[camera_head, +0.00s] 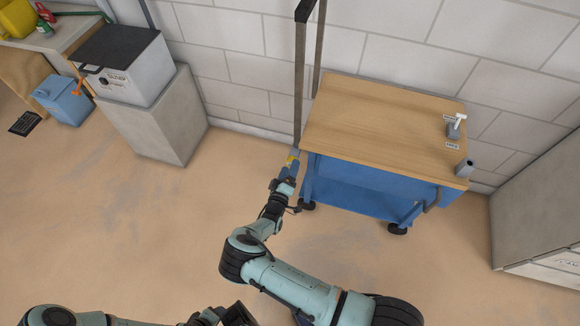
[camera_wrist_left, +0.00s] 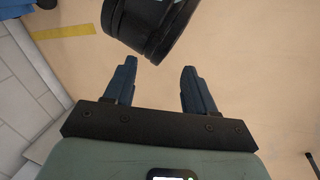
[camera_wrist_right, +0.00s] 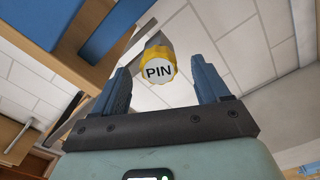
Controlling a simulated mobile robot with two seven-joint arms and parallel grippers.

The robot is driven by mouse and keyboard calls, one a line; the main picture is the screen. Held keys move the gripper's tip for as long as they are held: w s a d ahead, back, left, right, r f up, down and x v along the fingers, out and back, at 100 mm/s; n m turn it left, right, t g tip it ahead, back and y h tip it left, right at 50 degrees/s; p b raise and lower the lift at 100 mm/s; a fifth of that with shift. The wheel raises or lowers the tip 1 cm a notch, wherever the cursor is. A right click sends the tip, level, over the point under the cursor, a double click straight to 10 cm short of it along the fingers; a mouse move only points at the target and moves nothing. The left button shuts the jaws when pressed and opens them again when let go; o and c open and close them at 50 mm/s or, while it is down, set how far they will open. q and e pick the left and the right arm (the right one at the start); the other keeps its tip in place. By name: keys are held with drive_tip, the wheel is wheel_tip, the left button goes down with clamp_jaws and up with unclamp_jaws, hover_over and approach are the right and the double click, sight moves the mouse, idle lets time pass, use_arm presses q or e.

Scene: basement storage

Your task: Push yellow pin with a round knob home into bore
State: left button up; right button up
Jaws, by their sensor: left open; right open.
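The yellow round knob marked PIN (camera_wrist_right: 158,70) sits in front of a grey cylindrical part (camera_wrist_right: 157,40) in the right wrist view. It lies ahead of and between the fingertips of my right gripper (camera_wrist_right: 165,82), which is open; I cannot tell if they touch it. In the head view, the knob is a small yellow patch (camera_head: 291,160) at the blue right gripper (camera_head: 292,165), beside the left end of the workbench. The bore is hidden, and how deep the pin sits cannot be seen. My left gripper (camera_wrist_left: 154,82) is open and empty above the floor.
A wheeled blue workbench (camera_head: 385,115) with a wooden top stands against the block wall. A grey cylinder (camera_head: 464,168) and a small white-topped fixture (camera_head: 457,124) are on its right end. A dark upright frame (camera_head: 301,80) rises at its left.

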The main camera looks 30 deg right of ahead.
use_arm(q)
drive_tip(key=shift+g+h, duration=0.3)
drive_tip(key=shift+g, duration=0.2)
drive_tip(key=s+r, duration=0.1)
drive_tip(key=s+d+r+p, duration=0.1)
drive_tip(key=s+r+p, duration=0.1)
drive_tip(key=shift+s+d, duration=0.3)
drive_tip(key=shift+d, duration=0.05)
use_arm(e)
drive_tip(key=v, duration=1.2)
drive_tip(key=shift+r, duration=0.15)
